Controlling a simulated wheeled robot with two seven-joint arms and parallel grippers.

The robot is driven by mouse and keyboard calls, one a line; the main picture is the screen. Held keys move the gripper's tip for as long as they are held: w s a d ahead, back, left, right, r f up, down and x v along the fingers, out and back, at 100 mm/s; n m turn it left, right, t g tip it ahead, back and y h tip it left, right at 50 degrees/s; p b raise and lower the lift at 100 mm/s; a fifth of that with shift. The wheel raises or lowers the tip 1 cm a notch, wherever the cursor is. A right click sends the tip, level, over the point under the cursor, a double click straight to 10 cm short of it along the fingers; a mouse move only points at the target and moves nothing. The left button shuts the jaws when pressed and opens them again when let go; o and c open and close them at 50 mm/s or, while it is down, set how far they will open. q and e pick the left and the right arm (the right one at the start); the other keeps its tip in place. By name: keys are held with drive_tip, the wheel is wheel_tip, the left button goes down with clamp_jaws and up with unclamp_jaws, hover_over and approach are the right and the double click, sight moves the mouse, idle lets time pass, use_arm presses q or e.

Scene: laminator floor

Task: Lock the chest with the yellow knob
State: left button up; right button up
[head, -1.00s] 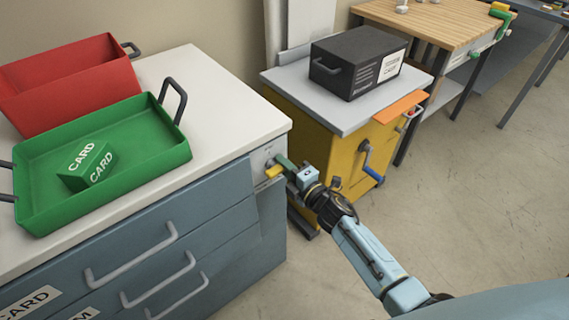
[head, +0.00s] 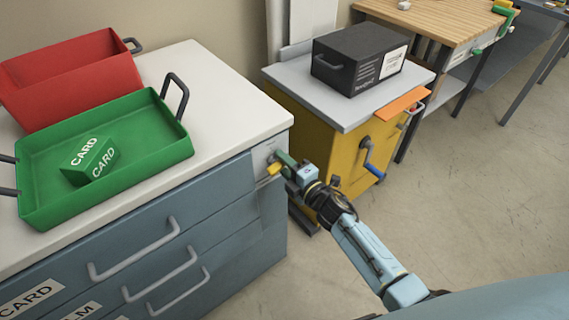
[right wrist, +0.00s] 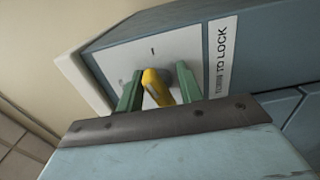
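The yellow knob (right wrist: 156,88) sits on a pale plate (right wrist: 200,50) on the chest's end, beside a "TURN TO LOCK" label (right wrist: 221,62). The chest (head: 215,205) is blue-grey with a white top. My right gripper (head: 282,164) is at the knob, its green fingers (right wrist: 158,88) on either side of it in the right wrist view. The left finger appears close to or against the knob; a gap with a grey base shows toward the right finger. The knob looks tilted. My left gripper is not in view.
A green tray (head: 165,158) holding a CARD box (head: 90,160) and a red bin (head: 60,75) stand on the chest. A yellow cabinet (head: 318,150) with a blue-handled crank (head: 372,165) stands behind my right gripper. Floor at right is clear.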

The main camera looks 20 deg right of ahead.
drive_tip(key=shift+d, duration=0.1)
